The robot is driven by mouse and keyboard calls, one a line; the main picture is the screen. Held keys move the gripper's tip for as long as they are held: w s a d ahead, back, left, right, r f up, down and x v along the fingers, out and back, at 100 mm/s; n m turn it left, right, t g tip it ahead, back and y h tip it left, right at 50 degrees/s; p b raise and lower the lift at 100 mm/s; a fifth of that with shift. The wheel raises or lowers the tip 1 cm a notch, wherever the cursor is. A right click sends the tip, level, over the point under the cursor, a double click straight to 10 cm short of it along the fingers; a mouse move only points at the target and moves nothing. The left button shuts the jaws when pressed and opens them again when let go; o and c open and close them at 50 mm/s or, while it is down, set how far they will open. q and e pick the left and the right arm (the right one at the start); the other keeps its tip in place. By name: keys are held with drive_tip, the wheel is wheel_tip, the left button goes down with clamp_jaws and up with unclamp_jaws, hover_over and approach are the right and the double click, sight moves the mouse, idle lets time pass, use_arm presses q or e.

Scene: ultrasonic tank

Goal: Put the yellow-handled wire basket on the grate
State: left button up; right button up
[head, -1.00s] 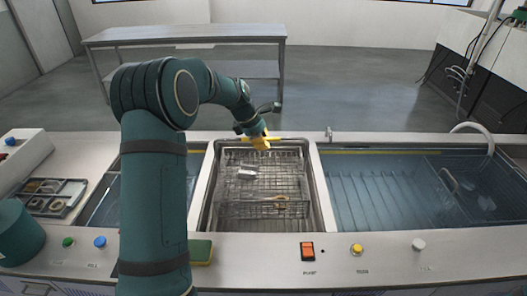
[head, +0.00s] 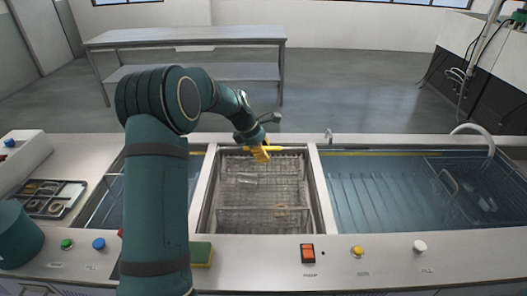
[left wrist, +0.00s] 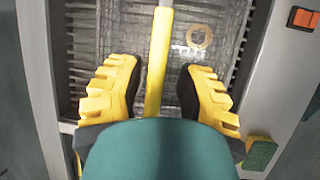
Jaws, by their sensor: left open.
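The wire basket (head: 262,218) sits low inside the narrow middle tank (head: 209,195), with a pale piece and a ring blurred inside it. Its yellow handle (head: 282,149) is at the far end. My left gripper (head: 260,155) is over this handle. In the left wrist view the handle (left wrist: 158,60) runs between the two open yellow fingers (left wrist: 156,90), with gaps on both sides. A grate under the basket cannot be made out clearly, so I cannot tell what bears it. My right gripper is not in view.
A wide liquid-filled tank (head: 375,195) with another wire basket (head: 467,190) lies to the right. A sponge (head: 201,253), a red switch (head: 307,253) and buttons are on the front ledge. A parts tray (head: 50,200) is at left.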

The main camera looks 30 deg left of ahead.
use_arm(q)
drive_tip(key=p+v, duration=0.1)
drive_tip(key=v, duration=1.1)
drive_tip(key=shift+p, duration=0.3)
drive_tip(key=shift+r, duration=0.1)
